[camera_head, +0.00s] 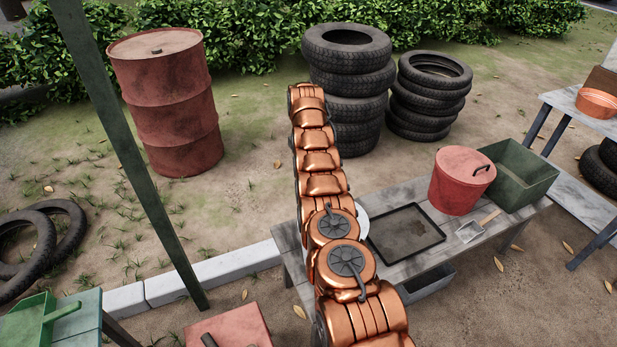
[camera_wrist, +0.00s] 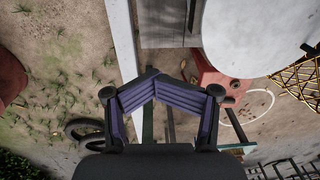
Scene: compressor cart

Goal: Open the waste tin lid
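The waste tin (camera_head: 457,190) is a red round tin on the low wooden bench in the head view. Its red lid (camera_head: 462,164) lies flat on top, closed, with a dark handle towards the right side. The tin is not recognisable in the wrist view. My gripper (camera_wrist: 156,80) shows in the wrist view with its two purple-lined fingers bent inward and their tips together, with nothing seen between them. In the head view my copper arm stretches up the middle, left of the tin, and the gripper cannot be made out.
A green bin (camera_head: 518,182) stands close right of the tin. A scraper (camera_head: 476,229) and a black tray (camera_head: 405,233) lie on the bench (camera_head: 462,246). Tyre stacks (camera_head: 350,85) and a red drum (camera_head: 167,105) stand behind. A green post (camera_head: 135,150) rises at left.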

